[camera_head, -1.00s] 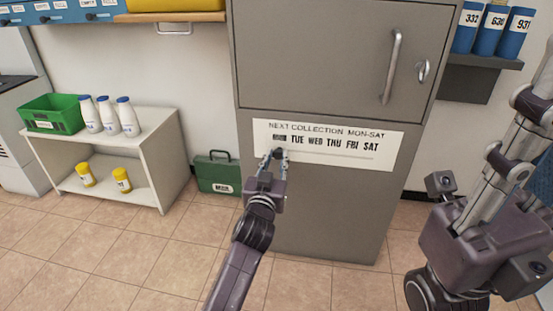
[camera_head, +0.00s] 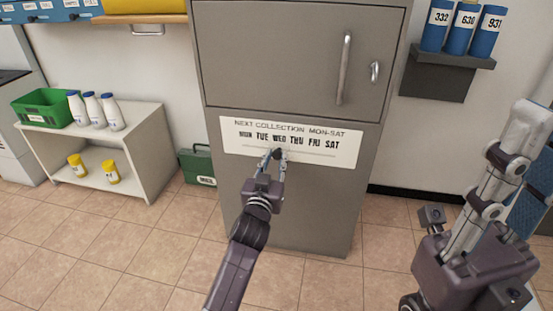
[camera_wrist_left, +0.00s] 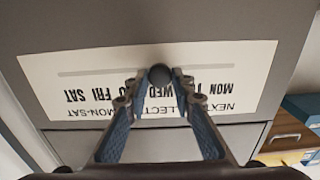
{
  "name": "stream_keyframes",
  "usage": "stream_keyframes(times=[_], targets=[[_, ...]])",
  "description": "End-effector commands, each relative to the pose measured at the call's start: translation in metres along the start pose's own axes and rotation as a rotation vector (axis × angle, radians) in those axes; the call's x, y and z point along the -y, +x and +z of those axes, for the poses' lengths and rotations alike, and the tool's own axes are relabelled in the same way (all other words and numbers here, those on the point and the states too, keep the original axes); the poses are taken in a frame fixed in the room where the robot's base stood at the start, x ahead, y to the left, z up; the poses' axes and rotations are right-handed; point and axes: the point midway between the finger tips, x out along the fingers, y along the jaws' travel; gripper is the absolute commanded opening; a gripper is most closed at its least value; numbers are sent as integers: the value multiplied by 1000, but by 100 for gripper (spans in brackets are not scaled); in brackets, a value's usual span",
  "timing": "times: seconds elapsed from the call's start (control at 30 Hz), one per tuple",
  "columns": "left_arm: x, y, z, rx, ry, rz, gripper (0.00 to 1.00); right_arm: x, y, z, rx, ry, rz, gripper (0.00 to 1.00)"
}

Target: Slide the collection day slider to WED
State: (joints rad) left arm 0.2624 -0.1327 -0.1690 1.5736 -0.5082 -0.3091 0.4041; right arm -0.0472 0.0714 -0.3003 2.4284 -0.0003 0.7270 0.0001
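The collection sign (camera_head: 338,155) is a white plate on the front of a grey cabinet, with MON to SAT in a row above a thin slot. The dark round slider knob (camera_head: 277,153) sits below the word WED. It also shows in the left wrist view (camera_wrist_left: 160,76), where the lettering is upside down and WED lies just behind the knob. My left gripper (camera_head: 275,156) has its fingertips on either side of the knob, closed in around it. In the wrist view, its blue-padded fingers hide parts of TUE and THU.
The grey cabinet (camera_head: 290,215) has a handled door (camera_head: 290,60) above the sign. A white shelf unit (camera_head: 155,150) with bottles and a green crate (camera_head: 42,108) stands at left. A green case (camera_head: 197,165) is on the floor beside the cabinet. Blue numbered canisters (camera_head: 463,28) are at upper right.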

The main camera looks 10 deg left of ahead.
Motion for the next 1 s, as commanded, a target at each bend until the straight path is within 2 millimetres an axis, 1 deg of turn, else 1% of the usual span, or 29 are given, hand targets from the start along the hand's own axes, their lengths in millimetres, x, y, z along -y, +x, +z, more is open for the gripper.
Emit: stream_keyframes(times=[0.03,0.13,0.4,0.53,0.67,0.9,1.0], targets=[[0,0,0,0,0,0,30,0,0,0,0,0,0,23],[0,0,0,0,0,0,40,0,0,0,0,0,0,23],[0,-1,0,1,0,0,40,0,1,0,-3,-1,0,23],[0,-9,1,1,0,0,40,0,1,-1,-3,-1,0,23],[0,-28,1,1,-1,0,40,0,1,0,-2,-1,0,23],[0,-79,2,3,-1,0,40,0,1,0,-2,0,0,23],[0,-96,2,3,-1,0,40,0,1,0,-1,0,0,23]])
